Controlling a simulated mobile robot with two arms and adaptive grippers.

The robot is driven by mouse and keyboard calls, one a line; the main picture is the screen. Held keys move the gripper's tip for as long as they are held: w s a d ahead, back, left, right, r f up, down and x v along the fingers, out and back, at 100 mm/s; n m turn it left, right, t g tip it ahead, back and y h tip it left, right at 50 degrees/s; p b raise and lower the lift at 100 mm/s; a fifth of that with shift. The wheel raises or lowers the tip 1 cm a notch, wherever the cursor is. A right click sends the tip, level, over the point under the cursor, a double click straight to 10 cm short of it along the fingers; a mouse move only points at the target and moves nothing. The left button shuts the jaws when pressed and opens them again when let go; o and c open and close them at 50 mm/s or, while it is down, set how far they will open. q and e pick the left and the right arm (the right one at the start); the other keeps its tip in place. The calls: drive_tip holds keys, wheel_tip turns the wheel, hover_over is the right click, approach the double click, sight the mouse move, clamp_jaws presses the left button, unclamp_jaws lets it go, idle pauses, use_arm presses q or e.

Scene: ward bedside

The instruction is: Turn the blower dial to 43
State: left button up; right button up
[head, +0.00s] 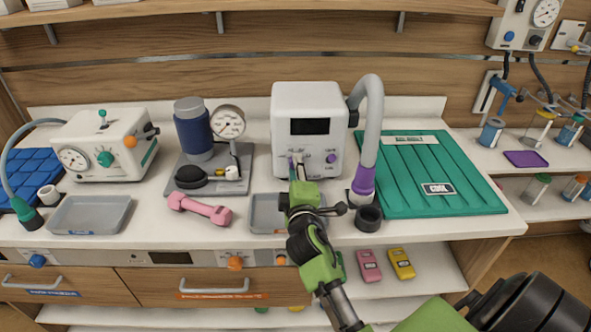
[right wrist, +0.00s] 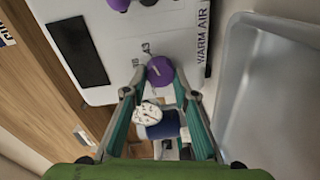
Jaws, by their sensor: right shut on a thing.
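The blower (head: 309,100) is a white box on the counter with a dark display and a grey hose with a purple end. Its purple dial (right wrist: 160,70) shows in the right wrist view beside small printed marks, too small to read surely, and the words WARM AIR. My right gripper (head: 298,178) reaches the lower left of the blower front and hides most of that dial in the head view. In the right wrist view its two fingertips (right wrist: 157,88) are closed on the dial. The dial's pointer cannot be made out. My left gripper is not in view.
A grey tray (head: 266,226) lies below the blower, close under my right gripper. A black ring (head: 368,218) and the hose (head: 371,130) stand to the right. A green mat (head: 407,190), pink dumbbell (head: 200,208) and gauge stand (head: 228,123) are nearby.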

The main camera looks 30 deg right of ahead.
drive_tip(key=o, duration=1.1)
drive_tip(key=v, duration=0.7)
drive_tip(key=shift+s+a, duration=0.1)
drive_tip(key=shift+s, duration=0.15)
